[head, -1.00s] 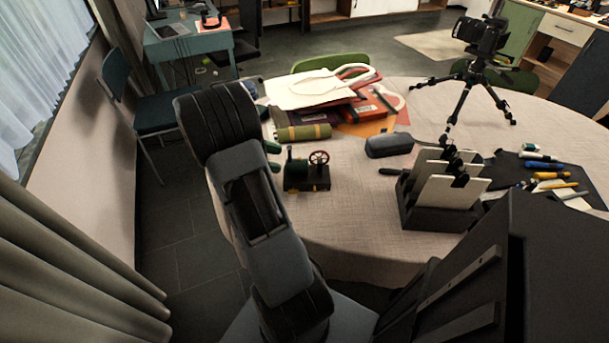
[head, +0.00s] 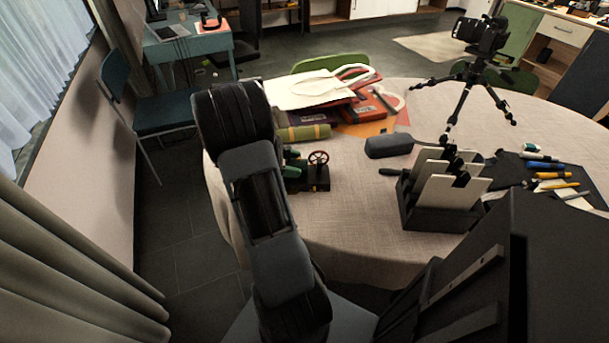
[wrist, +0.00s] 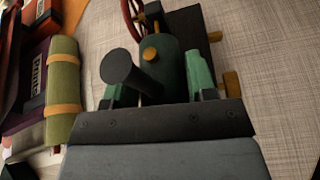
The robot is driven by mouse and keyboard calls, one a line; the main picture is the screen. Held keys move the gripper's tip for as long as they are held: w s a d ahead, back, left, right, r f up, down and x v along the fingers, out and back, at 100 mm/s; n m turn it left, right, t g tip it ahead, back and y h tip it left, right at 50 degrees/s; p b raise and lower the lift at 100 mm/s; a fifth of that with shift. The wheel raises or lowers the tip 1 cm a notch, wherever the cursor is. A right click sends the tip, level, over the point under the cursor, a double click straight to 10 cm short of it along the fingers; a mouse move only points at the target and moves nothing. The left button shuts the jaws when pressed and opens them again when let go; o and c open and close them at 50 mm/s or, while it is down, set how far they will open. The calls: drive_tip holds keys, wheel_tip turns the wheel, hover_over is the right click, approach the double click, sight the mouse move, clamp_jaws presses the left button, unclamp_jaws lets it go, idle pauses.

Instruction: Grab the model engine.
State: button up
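The model engine has a green boiler, a dark chimney, brass-coloured fittings, a red flywheel and a black base. In the head view the engine (head: 317,180) stands on the table's near left part, its left side hidden by my arm. In the wrist view the engine (wrist: 178,62) fills the upper middle, its chimney pointing towards the camera. My gripper (wrist: 158,86) shows two green fingers, spread apart, with the chimney and boiler between them in the picture. Contact is not visible. In the head view my arm hides most of the gripper.
A green roll with tan straps (head: 303,132) lies behind the engine, beside books and a cream bag (head: 318,90). A dark case (head: 388,145) and a card holder (head: 440,215) stand to the right. Bare tablecloth (head: 355,215) lies in front.

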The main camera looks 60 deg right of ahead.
clamp_jaws()
drive_tip(key=shift+r, duration=0.15)
idle(0.4)
